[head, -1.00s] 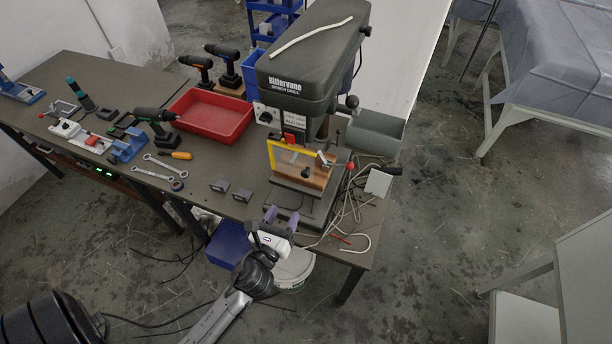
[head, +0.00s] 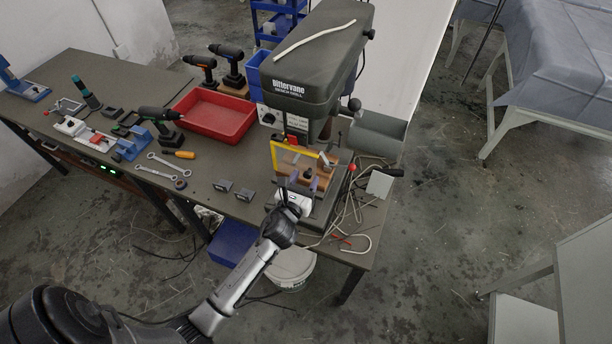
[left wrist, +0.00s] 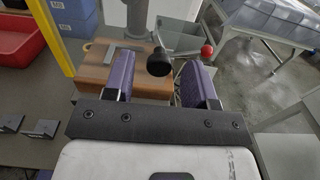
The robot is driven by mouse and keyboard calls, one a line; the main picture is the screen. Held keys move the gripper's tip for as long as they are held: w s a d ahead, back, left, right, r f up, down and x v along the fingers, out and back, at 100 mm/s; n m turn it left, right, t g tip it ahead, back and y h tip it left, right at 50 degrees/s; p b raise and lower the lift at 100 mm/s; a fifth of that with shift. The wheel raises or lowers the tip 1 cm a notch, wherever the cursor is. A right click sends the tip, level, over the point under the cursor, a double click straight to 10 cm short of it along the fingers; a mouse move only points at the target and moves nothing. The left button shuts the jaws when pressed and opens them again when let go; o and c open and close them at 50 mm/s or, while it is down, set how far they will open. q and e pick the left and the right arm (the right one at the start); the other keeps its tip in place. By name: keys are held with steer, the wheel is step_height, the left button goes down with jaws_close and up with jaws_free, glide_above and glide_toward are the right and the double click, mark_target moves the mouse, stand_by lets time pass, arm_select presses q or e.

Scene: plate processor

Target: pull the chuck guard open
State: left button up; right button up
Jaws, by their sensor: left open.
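The chuck guard (head: 283,151), a clear panel in a yellow frame, stands at the front of the grey-green bench drill (head: 310,75). Its yellow frame edge (left wrist: 52,35) shows at the upper left of the left wrist view. My left gripper (head: 303,182) is in front of the drill, by the guard's lower part. In the left wrist view its two purple fingers (left wrist: 158,82) are apart. A black round knob (left wrist: 158,62) appears between and just beyond the fingertips, with no visible grip on it. My right gripper is out of view.
A wooden block (left wrist: 100,75) lies behind the fingers on the drill base. A red-knobbed lever (left wrist: 207,50) stands to the right. A red tray (head: 213,112) and small grey blocks (head: 222,185) lie left of the drill; loose cables (head: 350,225) lie right.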

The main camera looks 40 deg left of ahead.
arm_select(q)
steer(key=shift+w+a, duration=0.25)
steer(key=shift+w, duration=0.35)
steer(key=shift+c, duration=0.4)
jaws_close()
